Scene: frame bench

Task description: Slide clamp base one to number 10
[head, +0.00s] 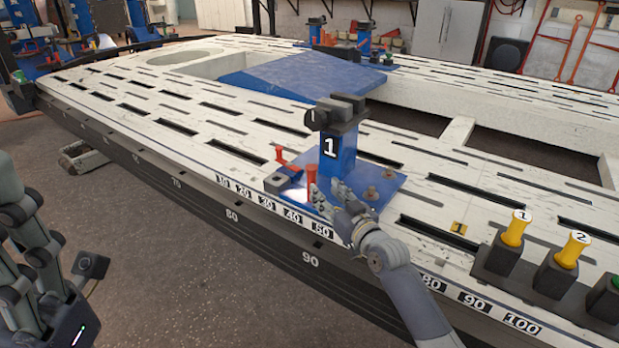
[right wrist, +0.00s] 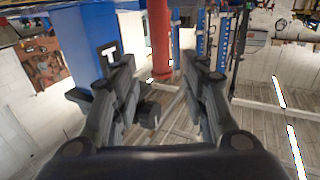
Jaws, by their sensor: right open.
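Clamp base one (head: 337,158) is a blue post marked 1 with a dark clamp head, upright on a blue foot plate. It stands on the pale slotted bench deck. A red upright handle (head: 311,180) stands at its front left; it shows in the right wrist view (right wrist: 160,40), ahead between the fingers. The number 10 label (head: 222,182) is on the deck's front edge, left of the base. My right gripper (head: 330,196) is open at the base's front, just right of the red handle. My left gripper (head: 40,245) is at the lower left, away from the bench; its opening is unclear.
Numbers 20 to 50 run along the edge between the 10 label and my right gripper. Yellow-handled pieces marked 1 (head: 515,228) and 2 (head: 573,249) stand at the right. A blue raised panel (head: 300,76) lies behind.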

